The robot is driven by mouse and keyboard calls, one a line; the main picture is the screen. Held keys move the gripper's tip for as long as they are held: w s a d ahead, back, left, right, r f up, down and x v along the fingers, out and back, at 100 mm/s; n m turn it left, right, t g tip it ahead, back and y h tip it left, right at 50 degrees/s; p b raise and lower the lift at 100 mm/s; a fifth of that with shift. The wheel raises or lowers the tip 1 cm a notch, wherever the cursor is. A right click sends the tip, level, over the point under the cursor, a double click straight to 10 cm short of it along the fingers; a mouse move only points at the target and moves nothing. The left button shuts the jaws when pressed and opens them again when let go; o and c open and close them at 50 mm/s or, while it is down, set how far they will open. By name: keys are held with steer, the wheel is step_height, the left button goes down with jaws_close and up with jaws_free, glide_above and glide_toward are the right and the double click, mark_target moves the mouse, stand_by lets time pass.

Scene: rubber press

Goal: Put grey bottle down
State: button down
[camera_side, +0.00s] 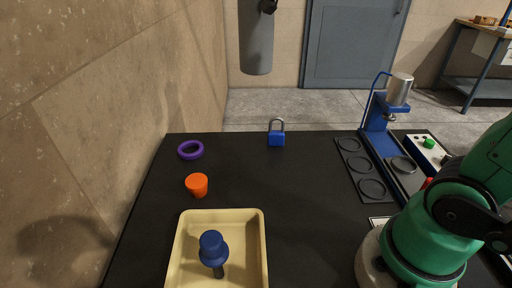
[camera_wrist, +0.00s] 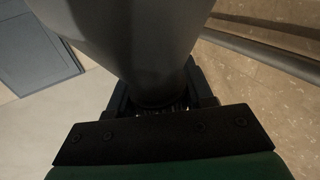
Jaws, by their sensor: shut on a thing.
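The grey bottle (camera_side: 256,42) is at the top of the side view, upright, with its lower end in the air and its upper part cut off by the frame edge. My gripper (camera_side: 268,6) shows only as a small dark part at its right side there. In the wrist view the grey bottle (camera_wrist: 140,40) fills the upper middle, and the dark jaws of my gripper (camera_wrist: 162,95) are shut on it from both sides. The contact itself is partly hidden in shadow.
The black table (camera_side: 285,205) has clear room in its middle. On it are a cream tray (camera_side: 176,262) with a blue knobbed thing (camera_side: 212,245), an orange cup (camera_side: 197,185), a purple ring (camera_side: 190,150), a blue padlock (camera_side: 277,138) and a blue press (camera_side: 375,112).

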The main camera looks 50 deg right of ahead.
steer(key=s+d+m+g+h, duration=0.4)
steer(key=s+m+g+h, duration=0.15)
steer(key=s, duration=0.25)
steer(key=s+d+m+g+h, duration=0.4)
steer(key=s+m+g+h, duration=0.15)
steer(key=s, duration=0.25)
step_height(320, 180, down, 20)
steer(key=g, duration=0.1)
steer(key=shift+a, duration=0.15)
steer(key=shift+f, duration=0.1)
steer(key=shift+c, duration=1.7)
jaws_free()
steer(key=shift+a, duration=0.1)
